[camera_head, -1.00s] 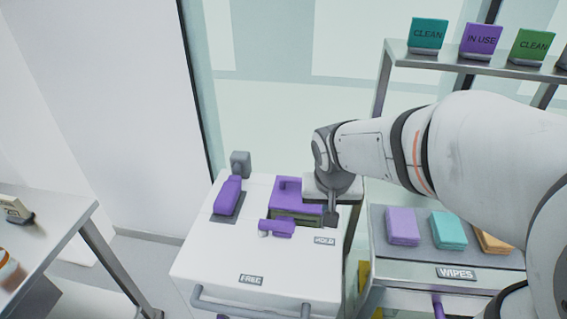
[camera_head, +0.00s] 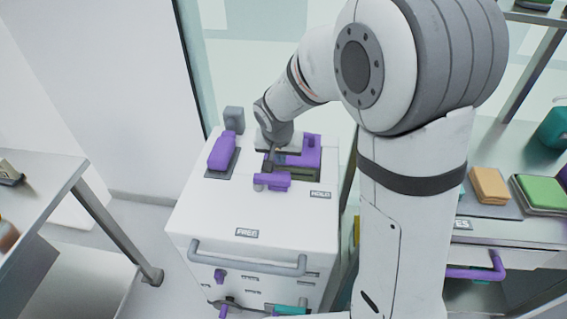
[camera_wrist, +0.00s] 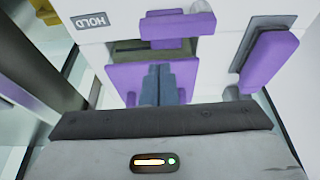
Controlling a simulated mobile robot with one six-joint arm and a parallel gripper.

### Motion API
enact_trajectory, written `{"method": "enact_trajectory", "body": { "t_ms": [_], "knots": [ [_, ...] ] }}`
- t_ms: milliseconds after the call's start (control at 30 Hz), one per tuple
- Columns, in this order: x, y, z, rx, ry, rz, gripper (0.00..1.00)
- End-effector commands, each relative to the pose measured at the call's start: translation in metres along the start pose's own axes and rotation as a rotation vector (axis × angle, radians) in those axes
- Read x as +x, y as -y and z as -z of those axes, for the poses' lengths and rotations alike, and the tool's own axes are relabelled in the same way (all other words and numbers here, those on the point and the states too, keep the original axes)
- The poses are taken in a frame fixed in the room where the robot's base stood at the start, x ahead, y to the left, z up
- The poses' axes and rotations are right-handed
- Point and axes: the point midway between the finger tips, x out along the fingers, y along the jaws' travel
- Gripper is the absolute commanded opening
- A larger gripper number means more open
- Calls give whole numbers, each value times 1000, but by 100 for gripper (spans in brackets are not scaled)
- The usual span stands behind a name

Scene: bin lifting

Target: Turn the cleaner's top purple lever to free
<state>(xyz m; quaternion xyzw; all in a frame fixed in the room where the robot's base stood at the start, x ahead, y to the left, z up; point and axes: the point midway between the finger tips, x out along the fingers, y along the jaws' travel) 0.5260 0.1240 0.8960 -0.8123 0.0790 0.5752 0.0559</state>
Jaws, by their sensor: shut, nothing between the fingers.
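The cleaner is a white cabinet (camera_head: 200,205) with a FREE label (camera_head: 247,232) and a HOLD label (camera_head: 320,194) on its top. The top purple lever (camera_head: 273,181) lies between them, its bar pointing right, towards the HOLD side. In the wrist view the lever (camera_wrist: 168,28) is at the top, beside the HOLD label (camera_wrist: 91,20). My gripper (camera_head: 269,166) is behind the lever, over the purple block on the cabinet top. In the wrist view its fingers (camera_wrist: 160,84) are together and empty, apart from the lever, overlapping the purple block (camera_wrist: 125,78).
A purple handle (camera_head: 222,150) on a grey base stands left of the block, with a grey post (camera_head: 234,119) behind. A grey rail (camera_head: 247,258) and more purple levers (camera_head: 220,275) are on the front. A bench (camera_head: 45,180) is left; a wipes cart (camera_head: 490,240) is right.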

Motion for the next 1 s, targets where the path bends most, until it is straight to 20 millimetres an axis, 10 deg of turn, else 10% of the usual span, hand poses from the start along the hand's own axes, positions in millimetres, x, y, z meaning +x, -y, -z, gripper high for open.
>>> {"method": "enact_trajectory", "body": {
  "t_ms": [500, 1000],
  "knots": [
    [83, 0, -2, 0, 4, -1, 0],
    [91, -3, -1, 0, 1, 1, 0]
  ]
}}
